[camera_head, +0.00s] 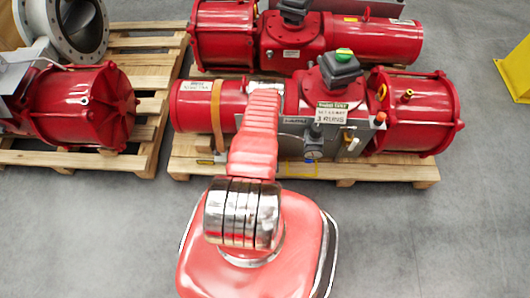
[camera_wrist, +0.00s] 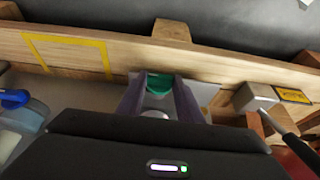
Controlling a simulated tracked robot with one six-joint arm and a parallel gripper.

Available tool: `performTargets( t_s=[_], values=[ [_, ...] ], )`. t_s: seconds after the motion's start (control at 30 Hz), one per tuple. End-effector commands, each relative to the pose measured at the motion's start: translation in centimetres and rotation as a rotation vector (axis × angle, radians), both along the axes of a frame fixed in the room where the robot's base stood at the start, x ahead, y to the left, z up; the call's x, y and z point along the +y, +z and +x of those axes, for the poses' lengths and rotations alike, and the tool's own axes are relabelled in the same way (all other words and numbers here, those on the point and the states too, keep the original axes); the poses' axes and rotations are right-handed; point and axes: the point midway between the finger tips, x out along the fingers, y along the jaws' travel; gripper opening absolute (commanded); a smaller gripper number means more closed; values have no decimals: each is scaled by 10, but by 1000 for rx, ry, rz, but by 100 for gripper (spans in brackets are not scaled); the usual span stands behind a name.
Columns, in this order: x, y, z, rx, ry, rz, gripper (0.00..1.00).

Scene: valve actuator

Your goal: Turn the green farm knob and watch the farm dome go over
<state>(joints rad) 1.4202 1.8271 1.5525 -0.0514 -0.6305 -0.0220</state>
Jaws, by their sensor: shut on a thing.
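In the wrist view my gripper (camera_wrist: 158,94) has its two grey-purple fingers on either side of a green knob (camera_wrist: 159,83), shut on it. Only the top of the knob shows between the fingers; a pale round part sits just below it. In the head view my red arm reaches to the front of the middle red actuator (camera_head: 212,105), and its end and the knob are hidden there. A small dome (camera_head: 344,54), green and yellow, tops the dark grey box on this actuator.
The actuator stands on a wooden pallet (camera_head: 400,173). A blue part (camera_wrist: 14,98) and a grey block (camera_wrist: 255,97) flank my gripper. Other red actuators stand left and behind.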

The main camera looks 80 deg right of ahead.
Motion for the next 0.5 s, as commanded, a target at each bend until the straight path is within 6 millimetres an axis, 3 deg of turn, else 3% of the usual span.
performTargets(
  t_s=[0.37,0.4,0.5],
  values=[
    [-2,2,1,-12,1,-1,11],
    [-2,2,0,-12,1,-1,34],
    [-2,1,0,-12,1,0,41]
  ],
)
